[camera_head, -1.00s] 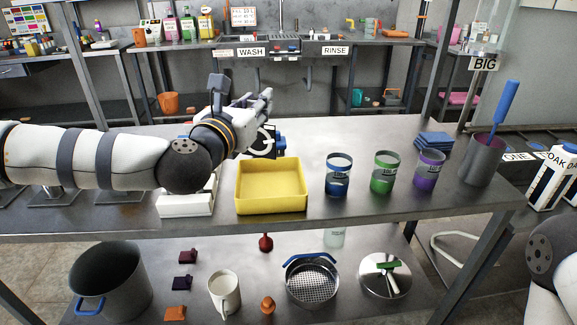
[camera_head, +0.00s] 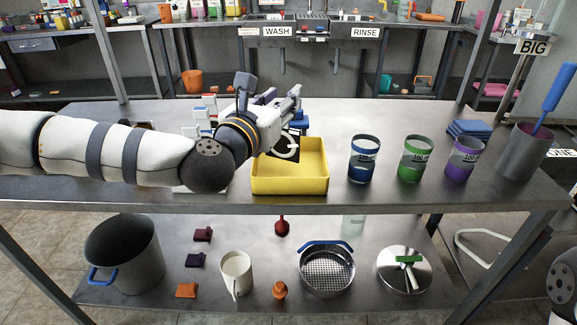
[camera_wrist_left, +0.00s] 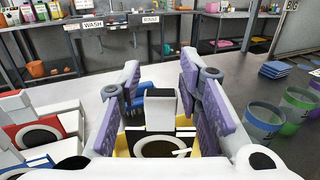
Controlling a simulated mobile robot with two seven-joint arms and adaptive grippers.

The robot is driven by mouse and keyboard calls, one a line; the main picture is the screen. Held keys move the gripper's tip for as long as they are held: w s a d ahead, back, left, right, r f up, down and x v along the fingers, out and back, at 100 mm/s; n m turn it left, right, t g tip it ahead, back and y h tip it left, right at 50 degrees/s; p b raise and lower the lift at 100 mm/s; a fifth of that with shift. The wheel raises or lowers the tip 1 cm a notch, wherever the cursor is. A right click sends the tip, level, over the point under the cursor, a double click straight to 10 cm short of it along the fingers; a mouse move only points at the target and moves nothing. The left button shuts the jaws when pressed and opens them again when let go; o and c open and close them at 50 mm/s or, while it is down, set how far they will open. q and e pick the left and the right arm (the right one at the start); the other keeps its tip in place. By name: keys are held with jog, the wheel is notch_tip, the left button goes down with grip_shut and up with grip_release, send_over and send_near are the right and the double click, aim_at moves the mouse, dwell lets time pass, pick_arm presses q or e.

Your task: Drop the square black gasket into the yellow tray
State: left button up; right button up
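The square black gasket (camera_head: 292,157) is a black plate with a white ring marking. It is tilted below my left gripper (camera_head: 284,98), overlapping the back of the yellow tray (camera_head: 290,186); I cannot tell whether it touches the tray. In the left wrist view, the gasket (camera_wrist_left: 187,134) and its white tab (camera_wrist_left: 160,110) show between the purple fingers of my left gripper (camera_wrist_left: 160,75), with gaps on both sides of the tab. The left gripper is open. Yellow tray parts (camera_wrist_left: 120,146) show beside the gasket. My right gripper is out of view.
Blue (camera_head: 363,160), green (camera_head: 414,160) and purple (camera_head: 464,160) cups stand right of the tray. A grey pot (camera_head: 525,155) with a blue-handled tool is farther right. Folded blue cloths (camera_head: 468,129) lie behind. Red (camera_wrist_left: 38,115) and blue tabbed pieces (camera_wrist_left: 30,164) lie left of the gripper.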

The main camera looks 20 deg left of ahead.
pick_arm(q)
jog(key=shift+o, duration=0.3)
jog(key=shift+s, duration=0.1)
jog(key=s, duration=0.7)
jog(key=s+d+f+m+g+h+p, duration=0.1)
jog(key=s+d+f+m+g+h, duration=0.15)
jog(key=s+d+f+m, duration=0.4)
jog(key=s+d+f+m+g+h, duration=0.1)
jog(key=s+d+f+m+g, duration=0.25)
jog(key=f, duration=0.65)
jog(key=s+d+f+m+g, duration=0.1)
jog(key=s+f+m+g, duration=0.5)
jog(key=s+f+m, duration=0.5)
jog(key=s+a+f+m+g+y+p, duration=0.1)
jog(key=s+a+f+m+g, duration=0.15)
jog(key=s, duration=0.45)
jog(key=s+a+f+m+g+y+p, duration=0.1)
jog(key=s+a+f+m+g, duration=0.15)
jog(key=s, duration=0.45)
jog(key=s+a+f+m+g+y, duration=0.2)
jog(key=s+a+m+g+y, duration=0.1)
jog(key=s+a+m, duration=0.5)
jog(key=s+a, duration=0.2)
jog(key=a, duration=0.1)
jog(key=shift+a+y, duration=0.25)
jog(key=shift+y, duration=0.1)
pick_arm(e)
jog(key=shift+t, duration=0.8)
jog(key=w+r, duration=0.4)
